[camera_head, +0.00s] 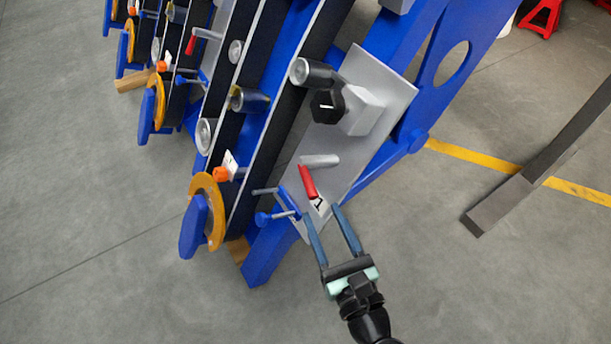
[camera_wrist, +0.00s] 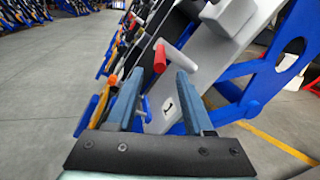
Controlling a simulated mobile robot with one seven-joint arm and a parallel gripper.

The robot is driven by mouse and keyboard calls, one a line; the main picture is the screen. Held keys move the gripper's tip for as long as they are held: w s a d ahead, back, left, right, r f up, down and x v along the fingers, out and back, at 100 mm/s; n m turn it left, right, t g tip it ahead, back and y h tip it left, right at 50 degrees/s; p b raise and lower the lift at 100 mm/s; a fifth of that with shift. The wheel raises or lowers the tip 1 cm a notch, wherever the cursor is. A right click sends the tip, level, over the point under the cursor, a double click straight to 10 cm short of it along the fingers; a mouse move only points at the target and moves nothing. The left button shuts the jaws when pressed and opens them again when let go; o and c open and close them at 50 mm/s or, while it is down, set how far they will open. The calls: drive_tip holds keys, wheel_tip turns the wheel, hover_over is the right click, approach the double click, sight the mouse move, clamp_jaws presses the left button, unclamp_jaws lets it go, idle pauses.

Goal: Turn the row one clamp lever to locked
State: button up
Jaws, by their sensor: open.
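The row one clamp lever has a red handle (camera_head: 308,182) on the grey plate (camera_head: 375,75) of the nearest row. In the wrist view the red handle (camera_wrist: 160,58) shows ahead, between and beyond my two fingers. My gripper (camera_head: 322,210) is open and empty, with its blue fingers reaching toward the plate just below the handle. It also shows in the wrist view (camera_wrist: 158,85). The fingers appear apart from the handle, though the exact gap is hard to tell. A label with a "1" (camera_head: 319,205) sits beside the handle, partly near the fingertips.
A grey peg (camera_head: 320,160) sticks out just above the red handle. A black knob (camera_head: 326,106) and a light block (camera_head: 362,110) stand higher on the plate. A blue T-handle screw (camera_head: 276,216) is left of my fingers. Open floor (camera_head: 480,270) lies to the right.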

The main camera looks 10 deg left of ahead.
sight(305, 177)
drive_tip(key=b+x, duration=0.2)
drive_tip(key=x, duration=0.8)
drive_tip(key=shift+w+a, duration=0.1)
clamp_jaws()
idle(1.1)
